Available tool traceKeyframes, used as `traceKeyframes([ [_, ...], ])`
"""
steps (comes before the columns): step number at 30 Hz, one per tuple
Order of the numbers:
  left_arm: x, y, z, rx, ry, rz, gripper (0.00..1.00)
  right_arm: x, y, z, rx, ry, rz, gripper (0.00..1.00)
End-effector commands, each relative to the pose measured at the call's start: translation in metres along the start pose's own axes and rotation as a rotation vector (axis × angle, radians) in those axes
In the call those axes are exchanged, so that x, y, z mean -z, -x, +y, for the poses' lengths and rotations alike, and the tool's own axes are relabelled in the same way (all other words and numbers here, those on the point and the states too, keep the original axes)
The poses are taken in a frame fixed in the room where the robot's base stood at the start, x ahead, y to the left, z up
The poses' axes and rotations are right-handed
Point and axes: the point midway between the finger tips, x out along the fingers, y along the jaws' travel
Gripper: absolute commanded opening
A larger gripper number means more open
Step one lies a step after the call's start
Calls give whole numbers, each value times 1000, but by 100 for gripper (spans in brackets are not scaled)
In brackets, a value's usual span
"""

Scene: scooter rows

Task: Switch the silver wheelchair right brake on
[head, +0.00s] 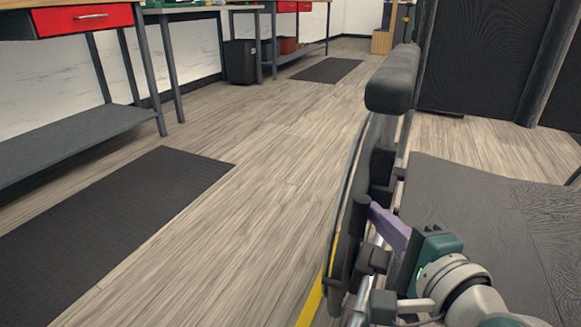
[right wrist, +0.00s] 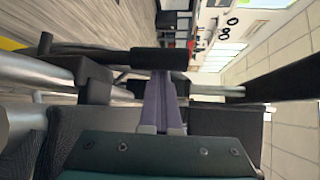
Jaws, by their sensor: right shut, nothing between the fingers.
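The wheelchair fills the right of the head view, with a black padded armrest (head: 393,78), a dark seat (head: 455,185) and a large wheel (head: 345,215) on its left side. My right gripper (head: 373,211) reaches in from the lower right with its purple fingers together and empty. Its fingertips are at a dark upright grip (head: 361,203) beside the wheel, which looks like the brake lever. In the right wrist view, the closed fingers (right wrist: 160,78) end at a black cylindrical grip (right wrist: 159,58); whether they touch it is unclear. My left gripper is out of view.
A workbench with a red drawer (head: 83,19) and lower shelf stands at the left. A black mat (head: 110,215) lies on the wooden floor, another farther back (head: 327,70). A dark bin (head: 240,62) stands by the wall. The floor left of the wheelchair is open.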

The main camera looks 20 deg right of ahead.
Motion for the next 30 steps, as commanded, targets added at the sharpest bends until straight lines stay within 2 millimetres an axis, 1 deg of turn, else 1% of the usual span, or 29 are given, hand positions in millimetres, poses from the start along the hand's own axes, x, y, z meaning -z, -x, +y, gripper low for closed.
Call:
traceKeyframes([
  [1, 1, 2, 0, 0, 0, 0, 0, -5, 4, 0, -4, -4, -4, 0],
  [3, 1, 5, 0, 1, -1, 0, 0, -9, 8, 1, -4, -2, -3, 0],
  [12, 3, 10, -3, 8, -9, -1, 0, -20, 22, 7, -4, -2, -2, 0],
  [19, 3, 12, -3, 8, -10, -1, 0, -24, 27, 10, -5, -1, -3, 0],
  [30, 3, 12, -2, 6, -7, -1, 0, -26, 29, 12, -7, -2, -5, 0],
])
